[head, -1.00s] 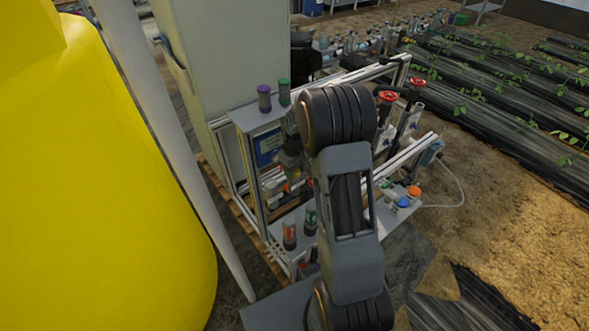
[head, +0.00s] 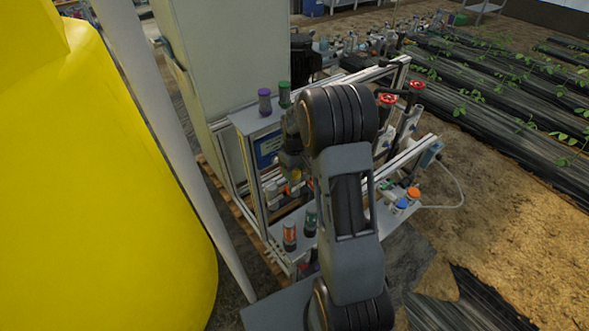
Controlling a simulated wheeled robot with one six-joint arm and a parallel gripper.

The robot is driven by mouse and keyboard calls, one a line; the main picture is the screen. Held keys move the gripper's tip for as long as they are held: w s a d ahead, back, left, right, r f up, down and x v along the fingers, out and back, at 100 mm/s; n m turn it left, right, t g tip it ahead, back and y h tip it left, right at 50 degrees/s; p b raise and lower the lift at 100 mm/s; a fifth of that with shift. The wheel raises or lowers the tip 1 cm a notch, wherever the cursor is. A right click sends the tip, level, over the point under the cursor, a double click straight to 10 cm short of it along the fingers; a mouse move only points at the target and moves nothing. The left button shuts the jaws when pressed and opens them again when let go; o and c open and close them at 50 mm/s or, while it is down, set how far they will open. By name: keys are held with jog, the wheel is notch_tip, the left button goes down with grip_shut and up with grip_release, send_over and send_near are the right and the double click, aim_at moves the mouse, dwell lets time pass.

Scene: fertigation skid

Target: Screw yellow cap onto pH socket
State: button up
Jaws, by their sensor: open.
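My gripper (head: 295,185) is small and partly hidden behind my own arm, low in front of the skid's frame. It is open. A small yellow patch (head: 294,175) shows beside it; I cannot tell whether this is the yellow cap, or whether it touches the jaws. The pH socket cannot be made out. Two capped cylinders stand on the upper shelf, one purple-topped (head: 264,101) and one green-topped (head: 284,94). An orange-topped cylinder (head: 289,236) and a green one (head: 310,221) stand on the lower shelf.
A large yellow tank (head: 100,200) and a pale pole (head: 170,140) fill the left. Red-handled valves (head: 387,99) stand at the frame's right. Orange (head: 413,192) and blue (head: 401,203) caps sit on the lower right shelf.

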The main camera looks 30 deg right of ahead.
jog(key=shift+r+p, duration=1.05)
jog(key=shift+r, duration=0.55)
jog(key=o, duration=0.6)
jog(key=shift+c, duration=0.2)
jog(key=shift+r, duration=0.15)
notch_tip(320, 180, up, 9)
jog(key=p, duration=0.6)
jog(key=shift+f, duration=0.2)
